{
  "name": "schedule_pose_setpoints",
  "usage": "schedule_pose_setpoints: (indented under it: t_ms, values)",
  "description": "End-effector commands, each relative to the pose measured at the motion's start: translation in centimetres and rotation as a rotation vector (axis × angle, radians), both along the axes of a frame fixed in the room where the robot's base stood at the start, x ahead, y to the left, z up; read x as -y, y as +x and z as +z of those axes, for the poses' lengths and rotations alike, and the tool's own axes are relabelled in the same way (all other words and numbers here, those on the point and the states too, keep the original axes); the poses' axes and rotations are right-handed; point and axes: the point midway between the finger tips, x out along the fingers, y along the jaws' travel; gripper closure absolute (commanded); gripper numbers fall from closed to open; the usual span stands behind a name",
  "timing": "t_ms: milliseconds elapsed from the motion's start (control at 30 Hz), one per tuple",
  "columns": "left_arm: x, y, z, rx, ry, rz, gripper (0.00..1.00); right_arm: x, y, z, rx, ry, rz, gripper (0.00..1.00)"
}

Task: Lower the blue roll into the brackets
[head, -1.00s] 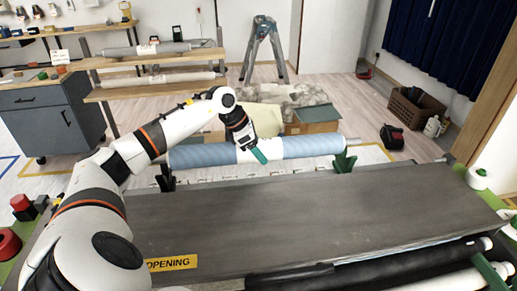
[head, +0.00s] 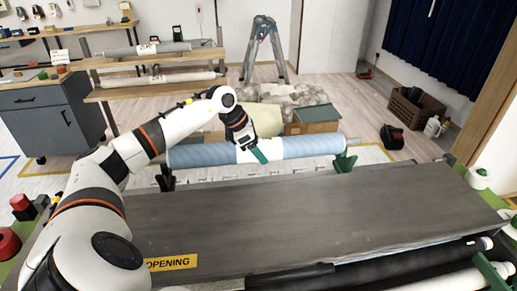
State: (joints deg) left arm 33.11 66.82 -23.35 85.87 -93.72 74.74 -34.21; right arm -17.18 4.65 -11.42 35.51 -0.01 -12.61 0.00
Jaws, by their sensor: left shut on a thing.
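The blue roll (head: 312,146) lies level across the far side of the machine, with a white band around its middle. My left gripper (head: 258,153) is at that white band and shut on the roll. The green right bracket (head: 345,162) stands under the roll's right end. The dark left bracket (head: 166,178) stands under its left end. Whether the roll's ends rest fully in the brackets cannot be told from this view. My right gripper is not in view.
The machine's grey top (head: 300,213) lies in front of the roll and is clear. A yellow OPENING label (head: 172,263) is on its near edge. Dark rollers (head: 400,268) are at the near right. A shelf with rolls (head: 155,80) stands behind.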

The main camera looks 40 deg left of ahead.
Motion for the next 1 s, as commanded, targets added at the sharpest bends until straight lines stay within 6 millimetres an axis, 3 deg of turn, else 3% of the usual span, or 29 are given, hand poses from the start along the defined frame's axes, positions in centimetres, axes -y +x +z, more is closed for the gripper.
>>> schedule_pose_setpoints:
  t_ms: [400,1000]
  values:
    - [0.0,0.1,0.3,0.008,-0.001,0.001,1.0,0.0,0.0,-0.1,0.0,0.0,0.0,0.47]
    - [0.0,0.1,-0.8,0.008,-0.001,0.001,1.0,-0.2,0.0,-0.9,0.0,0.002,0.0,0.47]
